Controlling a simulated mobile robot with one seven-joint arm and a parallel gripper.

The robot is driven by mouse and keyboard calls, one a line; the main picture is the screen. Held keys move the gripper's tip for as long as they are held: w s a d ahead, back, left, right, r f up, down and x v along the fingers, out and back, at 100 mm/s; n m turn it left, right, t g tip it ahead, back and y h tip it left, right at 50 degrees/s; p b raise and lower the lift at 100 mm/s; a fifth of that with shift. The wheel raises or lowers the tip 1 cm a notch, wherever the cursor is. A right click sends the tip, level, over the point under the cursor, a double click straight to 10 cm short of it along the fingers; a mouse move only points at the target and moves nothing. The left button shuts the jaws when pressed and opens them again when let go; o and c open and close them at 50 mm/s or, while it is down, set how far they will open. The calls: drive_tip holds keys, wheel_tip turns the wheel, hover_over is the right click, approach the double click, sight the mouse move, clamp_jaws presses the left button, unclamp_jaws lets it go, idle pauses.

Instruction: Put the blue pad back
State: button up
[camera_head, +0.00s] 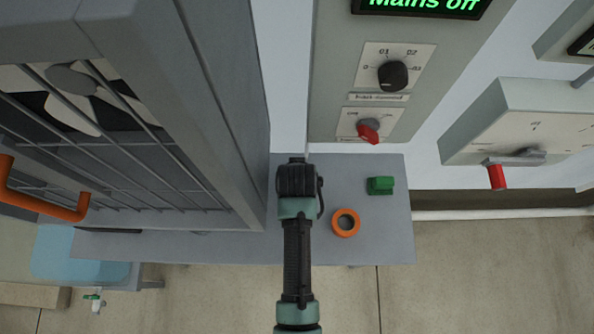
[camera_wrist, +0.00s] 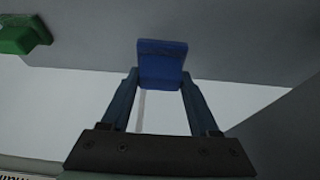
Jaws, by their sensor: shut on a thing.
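The blue pad (camera_wrist: 162,62) shows in the wrist view between the tips of my gripper (camera_wrist: 161,82). My gripper is shut on it, one finger on each side. The grey shelf surface (camera_wrist: 100,40) shows close behind the pad; I cannot tell whether the pad touches it. In the head view my gripper (camera_head: 297,165) is over the grey shelf (camera_head: 393,240), seen from above, and the pad is hidden beneath my wrist.
A green block (camera_head: 380,185) and an orange ring (camera_head: 346,222) are on the shelf right of my arm. A grey fan cabinet (camera_head: 190,90) stands close on the left. A control panel (camera_head: 335,70) with a black knob (camera_head: 393,75) and red switch (camera_head: 368,131) is behind.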

drive_tip(key=shift+f, duration=2.2)
drive_tip(key=o, duration=1.2)
drive_tip(key=v, duration=1.2)
drive_tip(key=shift+p, duration=0.3)
